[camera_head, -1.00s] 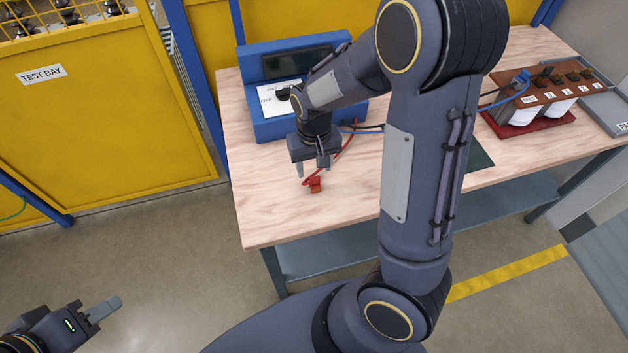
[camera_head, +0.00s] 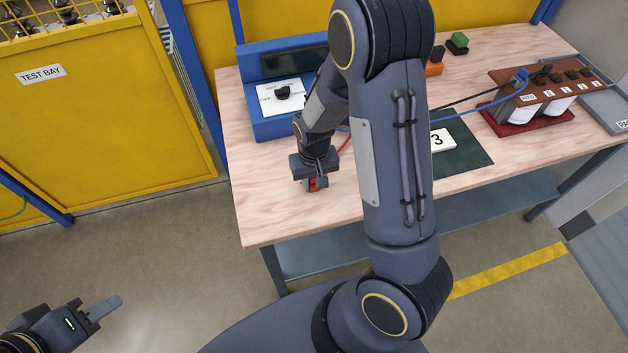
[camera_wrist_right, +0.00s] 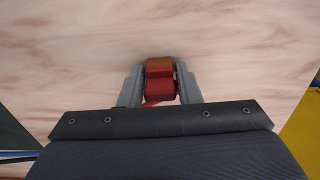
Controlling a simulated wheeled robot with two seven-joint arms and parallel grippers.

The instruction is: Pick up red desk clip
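The red desk clip (camera_head: 315,184) lies on the wooden table near its left front, with a red cable running up from it. My right gripper (camera_head: 313,185) points down at the clip with one finger on each side. In the right wrist view the clip (camera_wrist_right: 159,80) sits between the two grey fingers (camera_wrist_right: 160,88), with little room at its sides. The fingers look open around it; contact is hard to make out.
A blue console (camera_head: 268,112) with a dial stands behind my right gripper. A dark green mat (camera_head: 466,155) with a card marked 3 lies to the right. A brown-topped terminal unit (camera_head: 545,88) stands further right. The table's front left is clear.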

